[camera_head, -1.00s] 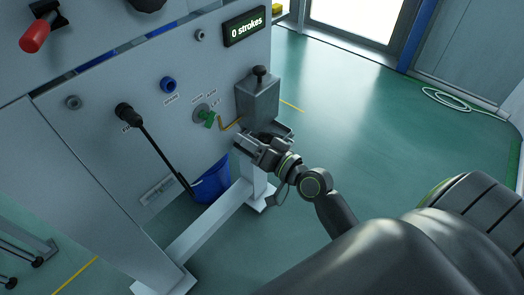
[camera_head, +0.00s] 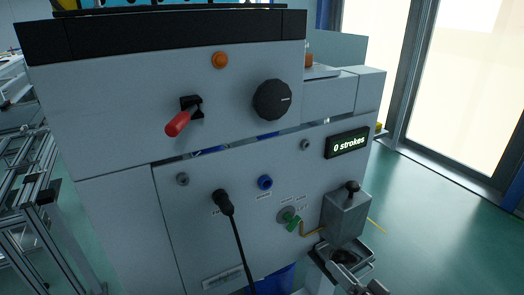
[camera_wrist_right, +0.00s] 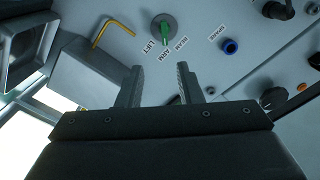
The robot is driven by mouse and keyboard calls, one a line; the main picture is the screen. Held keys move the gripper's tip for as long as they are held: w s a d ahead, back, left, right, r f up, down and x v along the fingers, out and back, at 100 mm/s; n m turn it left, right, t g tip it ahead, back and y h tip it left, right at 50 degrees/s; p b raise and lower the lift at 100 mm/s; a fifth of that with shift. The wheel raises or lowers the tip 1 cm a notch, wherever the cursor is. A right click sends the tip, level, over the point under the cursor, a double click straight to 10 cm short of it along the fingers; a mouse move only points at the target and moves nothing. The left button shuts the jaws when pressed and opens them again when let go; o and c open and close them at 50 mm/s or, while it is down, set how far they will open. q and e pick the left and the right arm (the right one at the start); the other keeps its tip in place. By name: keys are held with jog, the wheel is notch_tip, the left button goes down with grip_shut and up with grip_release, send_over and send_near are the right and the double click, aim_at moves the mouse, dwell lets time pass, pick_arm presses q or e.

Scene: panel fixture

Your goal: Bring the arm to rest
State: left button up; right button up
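My right gripper (camera_head: 352,283) shows at the bottom edge of the head view, just below the grey box on the panel, with most of its arm out of frame. In the right wrist view its two fingers (camera_wrist_right: 158,82) are apart with nothing between them. The panel fixture (camera_head: 120,120) stands ahead. Its green knob (camera_head: 289,219) sits left of the grey box (camera_head: 345,215); the knob also shows beyond the fingers in the wrist view (camera_wrist_right: 165,33). My left gripper is not in view.
The panel has a red-handled switch (camera_head: 180,121), a black dial (camera_head: 272,99), an orange button (camera_head: 220,60), a blue fitting (camera_head: 265,182) and a display (camera_head: 348,143) reading "0 strokes". A metal frame (camera_head: 40,200) stands left. Open floor (camera_head: 440,240) lies right.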

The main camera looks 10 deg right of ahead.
jog(key=s+d+f+g+h+p, duration=0.1)
jog(key=s+d+f+g+h, duration=0.15)
jog(key=f, duration=0.75)
jog(key=s+d+f+g+h+p, duration=0.1)
jog(key=s+d+f+g+p, duration=0.15)
jog(key=f, duration=0.75)
jog(key=s+d+f+g+h+p, duration=0.1)
jog(key=d+f+g+h, duration=0.15)
jog(key=f, duration=0.65)
jog(key=s+f+n+g+p, duration=0.1)
jog(key=s+f, duration=0.4)
jog(key=s, duration=0.5)
jog(key=s+f+n+g+p, duration=0.1)
jog(key=s+f+g, duration=0.3)
jog(key=s, duration=0.6)
jog(key=s+f+n+g+p, duration=0.1)
jog(key=s+f+n+g, duration=0.1)
jog(key=s+f, duration=0.6)
jog(key=shift+s+a+f+g+h, duration=0.2)
jog(key=shift+s+a+g+h, duration=0.25)
jog(key=shift+s, duration=0.7)
